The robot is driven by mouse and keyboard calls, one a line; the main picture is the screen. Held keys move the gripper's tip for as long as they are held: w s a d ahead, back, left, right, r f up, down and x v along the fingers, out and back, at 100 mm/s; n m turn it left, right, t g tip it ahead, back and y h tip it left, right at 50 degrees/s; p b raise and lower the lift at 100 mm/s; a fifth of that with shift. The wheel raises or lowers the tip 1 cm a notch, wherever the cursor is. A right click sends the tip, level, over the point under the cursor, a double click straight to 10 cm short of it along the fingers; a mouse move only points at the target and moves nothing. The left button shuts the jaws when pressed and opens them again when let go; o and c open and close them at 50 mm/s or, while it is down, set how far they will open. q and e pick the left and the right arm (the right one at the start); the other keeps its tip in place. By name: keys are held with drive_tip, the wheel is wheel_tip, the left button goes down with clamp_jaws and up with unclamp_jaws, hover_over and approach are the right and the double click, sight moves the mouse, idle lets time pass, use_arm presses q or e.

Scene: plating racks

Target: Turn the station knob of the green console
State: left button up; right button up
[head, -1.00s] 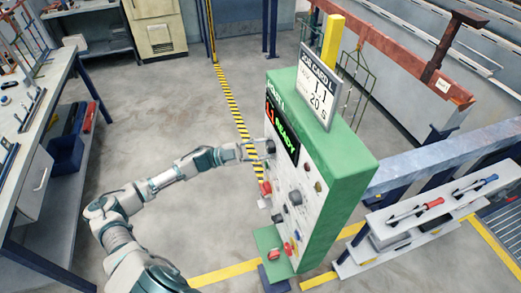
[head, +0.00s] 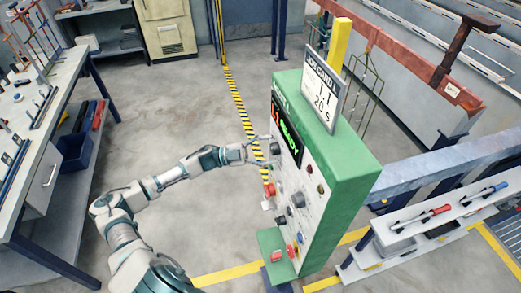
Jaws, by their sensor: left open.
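The green console (head: 345,165) stands upright right of centre, its pale panel facing left and seen at a steep angle. Its lit display (head: 284,135) shows red and green characters, including "READY". A dark round knob (head: 275,148) is at the panel's upper left edge, just below the display. My left gripper (head: 264,152) is open at this knob. I cannot tell whether its fingers touch the knob or are around it. Several other knobs and buttons, such as a large dark knob (head: 298,199), sit lower on the panel. My right gripper is not in view.
A job card (head: 322,90) stands on top of the console, by a yellow post (head: 336,45). A green ledge (head: 270,240) with red buttons juts out at its base. A tool shelf (head: 430,222) is at right, a workbench (head: 50,125) at left. The floor between is clear.

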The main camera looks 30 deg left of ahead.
use_arm(q)
drive_tip(key=v, duration=1.1)
drive_tip(key=shift+a, duration=0.25)
drive_tip(key=shift+s+f, duration=0.1)
drive_tip(key=shift+f, duration=0.05)
drive_tip(key=s+r+n+t+y+p, duration=0.4)
drive_tip(key=s+n+y+p, duration=0.3)
drive_tip(key=s+n+p, duration=0.3)
drive_tip(key=shift+n, duration=0.5)
drive_tip(key=shift+w+a+f+b+x, duration=0.15)
drive_tip(key=shift+b+x, duration=1.15)
drive_tip(key=shift+x, duration=1.65)
drive_tip(key=shift+w+a+f+b+x, duration=0.1)
drive_tip(key=shift+f+b+x, duration=0.2)
drive_tip(key=shift+b+x, duration=1.85)
drive_tip(key=shift+w+a+f+b+x, duration=0.15)
drive_tip(key=shift+b+x, duration=0.35)
drive_tip(key=shift+x, duration=3.25)
drive_tip(key=shift+d, duration=0.1)
